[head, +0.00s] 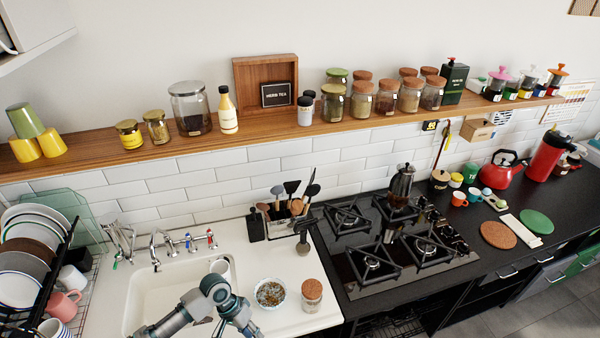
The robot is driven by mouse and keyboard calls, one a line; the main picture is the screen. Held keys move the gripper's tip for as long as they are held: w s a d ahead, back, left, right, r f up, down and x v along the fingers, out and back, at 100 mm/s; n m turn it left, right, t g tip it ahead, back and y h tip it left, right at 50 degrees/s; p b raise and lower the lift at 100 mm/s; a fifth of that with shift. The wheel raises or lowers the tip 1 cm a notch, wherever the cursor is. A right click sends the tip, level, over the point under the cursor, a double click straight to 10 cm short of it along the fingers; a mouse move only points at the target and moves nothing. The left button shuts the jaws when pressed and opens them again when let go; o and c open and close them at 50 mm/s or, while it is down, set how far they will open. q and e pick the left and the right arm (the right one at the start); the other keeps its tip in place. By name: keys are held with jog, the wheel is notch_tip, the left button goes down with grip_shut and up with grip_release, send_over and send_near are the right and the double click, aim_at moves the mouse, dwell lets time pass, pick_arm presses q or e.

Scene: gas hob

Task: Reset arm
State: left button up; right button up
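One of my arms, grey-blue, comes in from the lower left in the head view. It rises over the sink (137,311) to a rounded joint, then bends down to the right. Its far end, where my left gripper (238,328) seems to be, is cut by the bottom edge, so its fingers do not show clearly. No object is visibly held there. My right arm and gripper are out of the picture.
A patterned bowl (270,293) and a cork-lidded jar (312,294) stand right of my arm. A dish rack (62,285) is at left. The gas hob (405,262) carries a moka pot (402,182) at the back. A shelf (290,138) of jars runs above.

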pick_arm(q)
jog(key=s+d+f+m+t, duration=0.1)
jog(key=s+d+f+t, duration=0.25)
jog(key=s+d, duration=0.45)
jog(key=s+a+f+n+t+y, duration=0.2)
jog(key=s+a+n+y, duration=0.25)
jog(key=s+a, duration=0.85)
notch_tip(320, 180, down, 26)
jog(key=a+m+g, duration=0.1)
jog(key=a, duration=0.1)
jog(key=s+a+f+g, duration=0.1)
jog(key=s+a+f, duration=0.1)
jog(key=s+f, duration=1.4)
jog(key=shift+s+a, duration=0.35)
jog(key=shift+s, duration=0.3)
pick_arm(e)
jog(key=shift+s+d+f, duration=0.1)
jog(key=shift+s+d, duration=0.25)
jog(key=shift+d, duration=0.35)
pick_arm(q)
jog(key=shift+g, duration=0.25)
